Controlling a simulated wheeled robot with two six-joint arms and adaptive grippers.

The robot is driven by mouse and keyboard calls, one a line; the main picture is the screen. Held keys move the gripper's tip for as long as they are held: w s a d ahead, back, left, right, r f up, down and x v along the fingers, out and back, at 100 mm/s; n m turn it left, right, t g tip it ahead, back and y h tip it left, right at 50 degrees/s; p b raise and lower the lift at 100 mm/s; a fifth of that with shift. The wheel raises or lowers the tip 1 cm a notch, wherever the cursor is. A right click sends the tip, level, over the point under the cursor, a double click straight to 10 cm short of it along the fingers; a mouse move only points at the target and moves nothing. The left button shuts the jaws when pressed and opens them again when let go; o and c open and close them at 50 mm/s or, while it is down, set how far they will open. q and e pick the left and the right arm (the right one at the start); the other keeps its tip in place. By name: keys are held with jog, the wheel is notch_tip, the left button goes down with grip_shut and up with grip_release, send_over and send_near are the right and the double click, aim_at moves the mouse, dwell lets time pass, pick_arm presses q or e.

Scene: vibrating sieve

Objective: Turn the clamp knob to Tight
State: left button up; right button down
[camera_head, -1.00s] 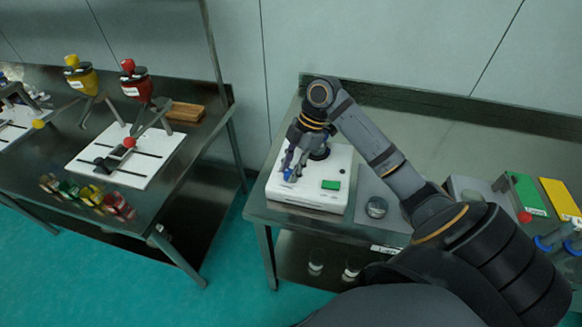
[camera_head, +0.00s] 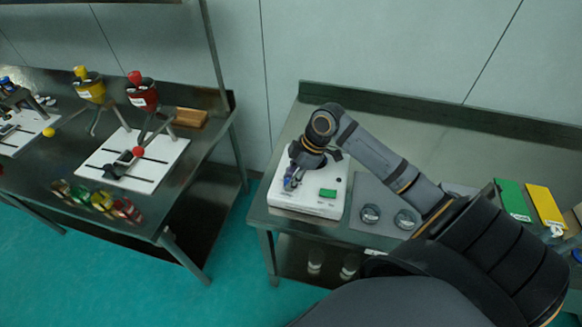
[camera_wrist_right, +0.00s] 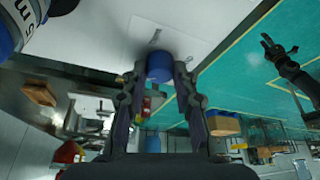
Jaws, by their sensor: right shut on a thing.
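The clamp knob (camera_wrist_right: 159,67) is a blue round knob on the white machine base (camera_head: 283,202). In the right wrist view it sits between the two dark fingers. My right gripper (camera_wrist_right: 160,80) is shut on it, reaching down over the left part of the base in the head view (camera_head: 291,182). The gripper hides most of the knob there, and I cannot read any Tight marking. A dark arm with a small gripper, likely my left (camera_wrist_right: 268,46), shows over the floor in the wrist view. Its jaw state is unclear.
Two round metal pieces (camera_head: 370,214) lie on a grey mat to the right. Green (camera_head: 511,200) and yellow (camera_head: 546,205) plates lie farther right. A blue-and-white cylinder (camera_wrist_right: 14,28) with lettering is close in the wrist view.

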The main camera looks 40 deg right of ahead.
jog(key=m+h+p, duration=0.1)
jog(key=m+p, duration=0.3)
jog(key=m+t+h+p, duration=0.1)
jog(key=m+h+p, duration=0.1)
jog(key=m+p, duration=0.3)
jog(key=m+t+h+p, duration=0.1)
jog(key=m+p, duration=0.3)
jog(key=p, duration=0.1)
jog(key=shift+s+a+r+m+h, duration=0.2)
jog(key=shift+a+r+m+h, duration=0.1)
jog(key=shift+a+m, duration=0.1)
jog(key=m+p, duration=0.1)
jog(key=m+h, duration=0.1)
jog(key=shift+f+m+p, duration=0.2)
jog(key=shift+m+p, duration=0.1)
jog(key=shift+p, duration=0.05)
jog(key=shift+w+a+f+m+g+h, duration=0.1)
jog(key=shift+m+g+h, duration=0.25)
jog(key=shift+m, duration=1.05)
jog(key=c, duration=1)
grip_release()
jog(key=shift+c, duration=0.2)
